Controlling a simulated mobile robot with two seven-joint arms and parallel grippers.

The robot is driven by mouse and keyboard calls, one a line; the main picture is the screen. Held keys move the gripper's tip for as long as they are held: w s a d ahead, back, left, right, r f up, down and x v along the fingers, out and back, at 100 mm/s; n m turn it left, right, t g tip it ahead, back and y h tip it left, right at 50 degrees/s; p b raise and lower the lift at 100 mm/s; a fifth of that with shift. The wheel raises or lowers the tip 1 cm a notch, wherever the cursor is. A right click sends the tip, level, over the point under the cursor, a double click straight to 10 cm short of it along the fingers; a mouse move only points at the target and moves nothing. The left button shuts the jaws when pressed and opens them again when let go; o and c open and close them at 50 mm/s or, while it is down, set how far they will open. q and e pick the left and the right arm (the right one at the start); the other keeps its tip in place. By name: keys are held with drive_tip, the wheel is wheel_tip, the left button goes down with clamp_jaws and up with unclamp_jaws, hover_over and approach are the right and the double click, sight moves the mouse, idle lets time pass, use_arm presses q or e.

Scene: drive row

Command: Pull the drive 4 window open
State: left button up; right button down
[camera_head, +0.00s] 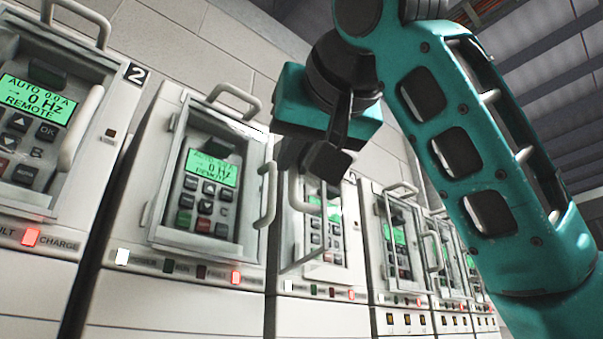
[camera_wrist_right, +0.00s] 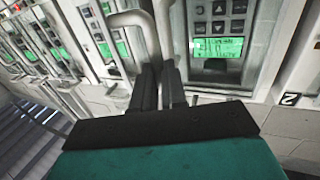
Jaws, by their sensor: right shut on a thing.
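The drive 4 window (camera_head: 303,245) is a clear pane in a thin grey frame on the third cabinet from the left. It stands ajar, its frame angled out from the keypad and green display behind it. Its white tubular handle (camera_head: 295,190) is partly hidden by my gripper. My right gripper (camera_head: 325,165) reaches down from above and is shut on this handle. In the right wrist view its two dark fingers (camera_wrist_right: 158,85) close around the white handle bar (camera_wrist_right: 165,25). My left gripper is not in view.
The neighbouring drive window (camera_head: 205,195) to the left is shut, with its own handle (camera_head: 268,195) close to my gripper. A number plate 2 (camera_head: 136,74) marks the leftmost cabinet. More cabinets (camera_head: 405,250) continue to the right, behind my right arm.

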drive_tip(key=c, duration=1.2)
unclamp_jaws()
drive_tip(key=shift+d, duration=0.1)
